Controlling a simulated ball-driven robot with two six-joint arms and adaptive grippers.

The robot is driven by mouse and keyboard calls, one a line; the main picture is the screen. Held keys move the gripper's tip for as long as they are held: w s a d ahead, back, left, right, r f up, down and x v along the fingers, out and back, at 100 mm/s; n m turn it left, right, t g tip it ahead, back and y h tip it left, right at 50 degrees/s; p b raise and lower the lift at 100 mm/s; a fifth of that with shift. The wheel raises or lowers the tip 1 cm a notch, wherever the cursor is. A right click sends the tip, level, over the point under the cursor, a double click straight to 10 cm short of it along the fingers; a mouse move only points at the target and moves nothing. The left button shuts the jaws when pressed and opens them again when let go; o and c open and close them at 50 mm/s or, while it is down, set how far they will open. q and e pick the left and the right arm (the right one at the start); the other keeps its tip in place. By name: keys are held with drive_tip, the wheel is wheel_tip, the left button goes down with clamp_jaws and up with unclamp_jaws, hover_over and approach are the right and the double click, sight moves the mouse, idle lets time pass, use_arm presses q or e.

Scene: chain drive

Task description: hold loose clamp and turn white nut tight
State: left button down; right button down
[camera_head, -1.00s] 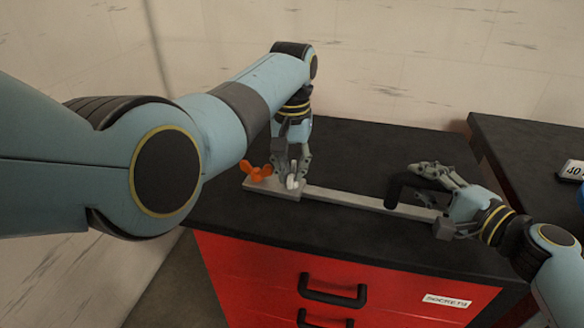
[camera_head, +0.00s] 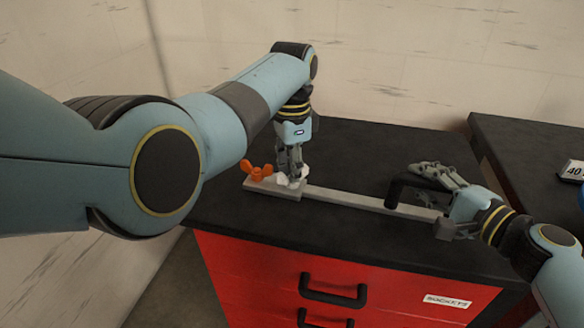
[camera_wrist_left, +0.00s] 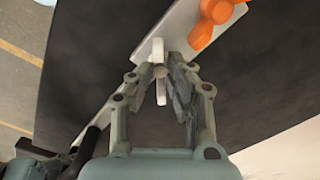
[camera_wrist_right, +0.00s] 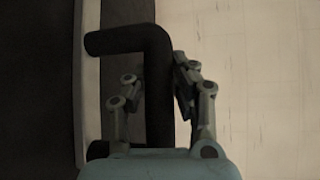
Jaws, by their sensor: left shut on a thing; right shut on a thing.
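The clamp is a long grey bar (camera_head: 350,198) lying on the black cabinet top, with a wider plate (camera_head: 268,188) at its left end. A black handle (camera_head: 402,187) rises near its right end. The white nut (camera_head: 283,179) sits on the plate, beside an orange wing nut (camera_head: 259,172). My left gripper (camera_head: 293,176) points down and is shut on the white nut, which shows between its fingers in the left wrist view (camera_wrist_left: 161,88). My right gripper (camera_wrist_right: 160,90) is shut on the black handle, with a finger on each side. The fingers partly hide both held parts.
The black cabinet top (camera_head: 370,150) is clear behind the bar. Its red drawer front (camera_head: 250,265) lies below the near edge. A pale wall is behind.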

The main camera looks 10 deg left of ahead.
use_arm(q)
drive_tip(key=m, duration=0.4)
drive_tip(key=shift+w+r+m, duration=0.15)
drive_tip(key=shift+m, duration=0.15)
use_arm(e)
drive_tip(key=shift+s+f, duration=0.15)
drive_tip(key=shift+f, duration=0.2)
use_arm(q)
drive_tip(key=m, duration=0.4)
drive_tip(key=shift+m, duration=0.3)
drive_tip(key=c, duration=1.3)
unclamp_jaws()
wheel_tip(320, 180, up, 12)
drive_tip(key=shift+f, duration=0.1)
